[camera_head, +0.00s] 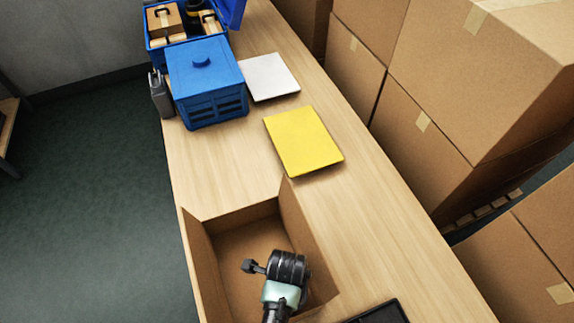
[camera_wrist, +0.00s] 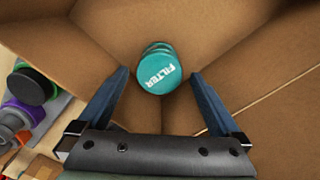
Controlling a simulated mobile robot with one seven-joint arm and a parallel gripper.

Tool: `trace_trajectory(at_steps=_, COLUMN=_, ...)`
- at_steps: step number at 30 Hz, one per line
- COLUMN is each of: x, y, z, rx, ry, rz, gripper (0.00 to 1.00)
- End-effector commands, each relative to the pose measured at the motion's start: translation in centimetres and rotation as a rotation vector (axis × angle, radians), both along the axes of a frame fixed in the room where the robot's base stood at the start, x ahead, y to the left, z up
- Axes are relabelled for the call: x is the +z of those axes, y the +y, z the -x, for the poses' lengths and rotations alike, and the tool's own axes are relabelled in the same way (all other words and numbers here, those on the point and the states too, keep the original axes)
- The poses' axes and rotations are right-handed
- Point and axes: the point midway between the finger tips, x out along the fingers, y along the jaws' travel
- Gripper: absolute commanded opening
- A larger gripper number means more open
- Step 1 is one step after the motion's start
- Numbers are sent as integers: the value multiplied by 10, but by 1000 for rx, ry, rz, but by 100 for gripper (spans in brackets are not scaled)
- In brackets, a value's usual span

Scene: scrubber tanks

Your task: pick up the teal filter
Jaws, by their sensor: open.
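The teal filter (camera_wrist: 158,72) is a short cylinder with "FILTER" in white letters on its end face. In the wrist view it lies inside an open cardboard box (camera_head: 208,265), near the far inner corner. My gripper (camera_wrist: 160,76) is open, with a dark blue finger on either side of the filter and visible gaps between fingers and filter. I cannot tell how far above it the fingers are. In the head view my arm reaches into the box; the fingers and the filter are hidden behind it.
The box walls rise close around my gripper. A yellow plate (camera_head: 303,140), a white plate (camera_head: 268,76) and a blue lidded crate (camera_head: 206,85) lie farther along the bench (camera_head: 225,165). Stacked cartons (camera_head: 440,125) stand at the right. Several coloured items (camera_wrist: 33,88) lie outside the box.

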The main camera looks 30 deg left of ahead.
Motion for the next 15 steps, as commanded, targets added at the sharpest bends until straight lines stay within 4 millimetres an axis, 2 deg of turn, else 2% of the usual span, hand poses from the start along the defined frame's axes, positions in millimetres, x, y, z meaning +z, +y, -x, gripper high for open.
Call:
trace_trajectory(at_steps=3, x=-18, y=-1, z=2, rx=2, ry=3, rz=0, gripper=100)
trace_trajectory(at_steps=6, x=-28, y=-1, z=2, rx=1, ry=2, rz=0, gripper=100)
trace_trajectory(at_steps=15, x=-33, y=-1, z=2, rx=0, ry=-1, rz=-1, gripper=100)
